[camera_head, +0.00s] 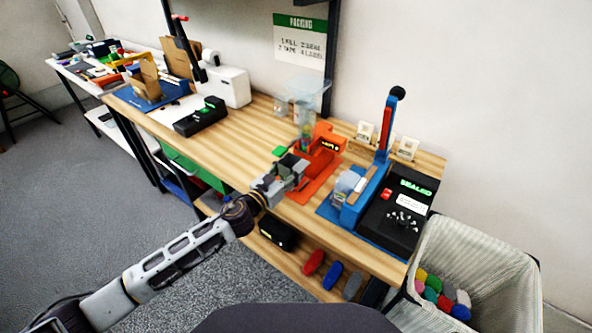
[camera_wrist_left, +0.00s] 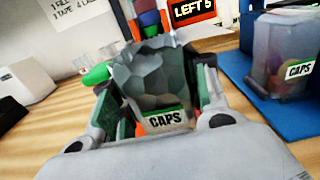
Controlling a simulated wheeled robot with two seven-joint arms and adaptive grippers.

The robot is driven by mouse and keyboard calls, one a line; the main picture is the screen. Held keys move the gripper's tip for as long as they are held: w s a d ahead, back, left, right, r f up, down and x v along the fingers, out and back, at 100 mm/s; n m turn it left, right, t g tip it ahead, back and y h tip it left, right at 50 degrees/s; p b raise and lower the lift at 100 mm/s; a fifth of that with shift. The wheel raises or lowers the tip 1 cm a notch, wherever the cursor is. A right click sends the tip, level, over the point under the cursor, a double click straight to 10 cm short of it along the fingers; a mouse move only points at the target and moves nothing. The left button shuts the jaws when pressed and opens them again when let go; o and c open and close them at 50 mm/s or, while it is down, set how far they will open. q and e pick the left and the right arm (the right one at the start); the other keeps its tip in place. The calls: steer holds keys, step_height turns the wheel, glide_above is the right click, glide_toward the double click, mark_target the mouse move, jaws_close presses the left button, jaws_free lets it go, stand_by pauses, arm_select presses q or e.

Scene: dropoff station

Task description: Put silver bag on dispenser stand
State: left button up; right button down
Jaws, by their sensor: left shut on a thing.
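My left gripper (camera_head: 291,168) is shut on the silver bag (camera_wrist_left: 155,75), which has an open, jagged top and a CAPS label facing the wrist camera. In the head view the bag is small and partly hidden by the fingers. The orange dispenser stand (camera_head: 325,150) is just beyond the gripper, with a clear hopper (camera_head: 309,86) above it. In the wrist view its LEFT 5 display (camera_wrist_left: 193,9) shows behind the bag. I cannot tell whether the bag touches the stand. My right gripper is not in view.
A green piece (camera_head: 279,151) is left of the stand. A black scanner-like box (camera_head: 201,117) and white printer (camera_head: 228,86) stand further left. A bin (camera_head: 480,250) is at right.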

arm_select(q)
steer(key=shift+w+d+f, duration=0.4)
steer(key=shift+w+d, duration=0.1)
steer(key=shift+w, duration=0.1)
steer(key=shift+w+d+f, duration=0.3)
steer(key=shift+w+f, duration=0.1)
steer(key=shift+f, duration=0.1)
steer(key=shift+w+d+f+b, duration=0.15)
steer(key=shift+w+f+b, duration=0.05)
steer(key=shift+f+b, duration=0.15)
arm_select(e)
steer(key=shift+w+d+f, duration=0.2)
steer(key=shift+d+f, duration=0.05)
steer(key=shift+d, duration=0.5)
arm_select(q)
steer(key=shift+f, duration=0.1)
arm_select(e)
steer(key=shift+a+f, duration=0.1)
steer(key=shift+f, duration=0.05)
arm_select(q)
steer(key=o, duration=0.9)
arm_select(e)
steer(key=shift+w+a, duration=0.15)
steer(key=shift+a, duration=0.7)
